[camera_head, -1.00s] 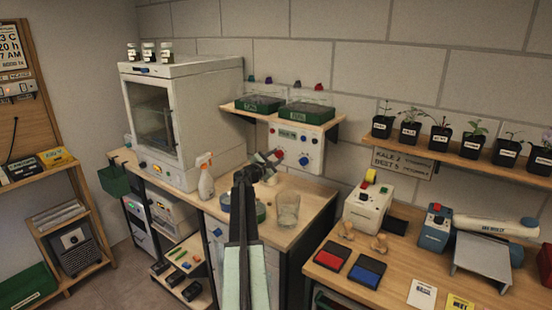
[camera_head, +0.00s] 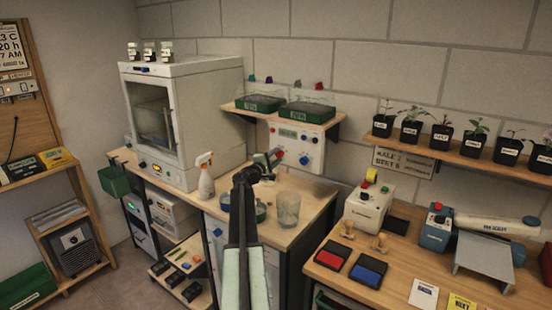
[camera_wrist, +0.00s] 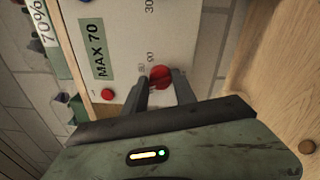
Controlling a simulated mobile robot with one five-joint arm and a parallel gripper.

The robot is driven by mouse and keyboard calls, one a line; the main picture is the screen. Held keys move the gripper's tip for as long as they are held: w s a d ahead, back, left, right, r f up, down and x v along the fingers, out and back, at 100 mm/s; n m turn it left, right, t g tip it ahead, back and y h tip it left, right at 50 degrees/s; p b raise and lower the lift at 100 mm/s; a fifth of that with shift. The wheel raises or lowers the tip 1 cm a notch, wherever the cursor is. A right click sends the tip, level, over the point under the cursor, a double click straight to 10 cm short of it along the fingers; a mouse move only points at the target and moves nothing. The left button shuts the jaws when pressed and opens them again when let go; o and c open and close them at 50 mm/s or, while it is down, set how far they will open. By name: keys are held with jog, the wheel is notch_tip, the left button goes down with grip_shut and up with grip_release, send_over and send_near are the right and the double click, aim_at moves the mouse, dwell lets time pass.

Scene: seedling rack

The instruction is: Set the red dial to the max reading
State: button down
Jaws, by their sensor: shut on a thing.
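The red dial (camera_wrist: 160,77) sits on the white control panel (camera_wrist: 120,20), between my two fingers in the wrist view. My gripper (camera_wrist: 162,80) is shut on it. In the head view, my gripper (camera_head: 276,156) reaches the panel (camera_head: 312,142) under the small shelf and partly covers the dial. A green label reading "MAX 70" (camera_wrist: 97,50) is on the panel. Printed scale numbers stand beside the dial, partly hidden by a finger. The dial's pointer is too small to read.
A small red button (camera_wrist: 108,94) is on the panel near the dial. A blue knob (camera_head: 304,159) is to the right in the head view. A spray bottle (camera_head: 206,175) and a clear beaker (camera_head: 288,209) stand on the bench below.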

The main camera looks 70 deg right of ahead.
jog(key=shift+s+f+m, duration=0.1)
jog(key=shift+m, duration=0.5)
jog(key=c, duration=1)
grip_release()
jog(key=shift+c, duration=0.2)
jog(key=v, duration=0.8)
